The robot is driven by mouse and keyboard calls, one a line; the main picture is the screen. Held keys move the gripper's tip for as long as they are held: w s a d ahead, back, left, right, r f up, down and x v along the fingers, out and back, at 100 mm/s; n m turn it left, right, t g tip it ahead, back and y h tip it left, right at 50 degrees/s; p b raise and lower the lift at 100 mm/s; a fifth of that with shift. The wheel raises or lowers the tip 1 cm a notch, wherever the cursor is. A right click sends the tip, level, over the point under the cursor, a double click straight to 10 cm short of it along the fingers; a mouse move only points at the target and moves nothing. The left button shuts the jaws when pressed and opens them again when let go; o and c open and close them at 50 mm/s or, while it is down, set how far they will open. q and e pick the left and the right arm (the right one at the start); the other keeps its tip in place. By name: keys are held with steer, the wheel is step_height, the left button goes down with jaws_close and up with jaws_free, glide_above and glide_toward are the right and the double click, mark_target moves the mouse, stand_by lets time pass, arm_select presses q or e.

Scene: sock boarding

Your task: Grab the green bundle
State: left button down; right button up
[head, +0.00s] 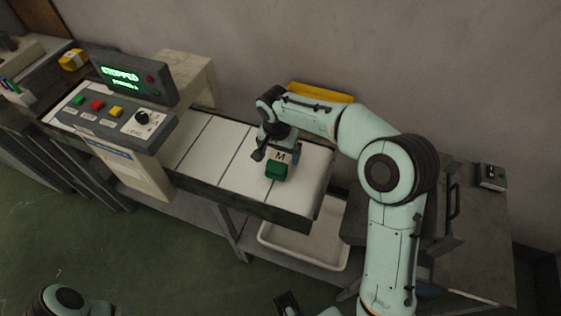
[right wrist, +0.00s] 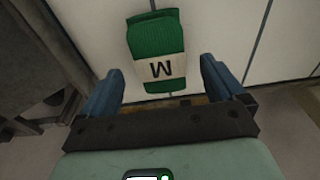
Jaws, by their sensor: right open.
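The green bundle (head: 277,170) is a folded green sock bundle with a white band marked M. It lies on the white belt near the belt's right end. It also shows in the right wrist view (right wrist: 155,40), beyond my fingertips and roughly between their lines. My right gripper (right wrist: 160,82) is open and empty, its two blue fingers spread wider than the bundle. In the head view my right gripper (head: 266,149) is over the belt, right at the bundle and partly hidden by its own wrist. I see no contact.
A control panel (head: 120,112) with a lit STOPPED display (head: 121,76) stands over the belt (head: 205,150) at left. A pale tray (head: 300,250) sits below the belt's right end. A yellow tray (head: 320,92) is behind my arm. A grey table (head: 480,230) stands at right.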

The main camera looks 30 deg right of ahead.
mark_target(281, 156)
steer(key=f, duration=0.3)
steer(key=d+f, duration=0.1)
steer(key=f, duration=0.1)
steer(key=shift+w+f, duration=0.35)
steer(key=shift+w, duration=0.05)
steer(key=c, duration=1.2)
steer(key=shift+r, duration=0.15)
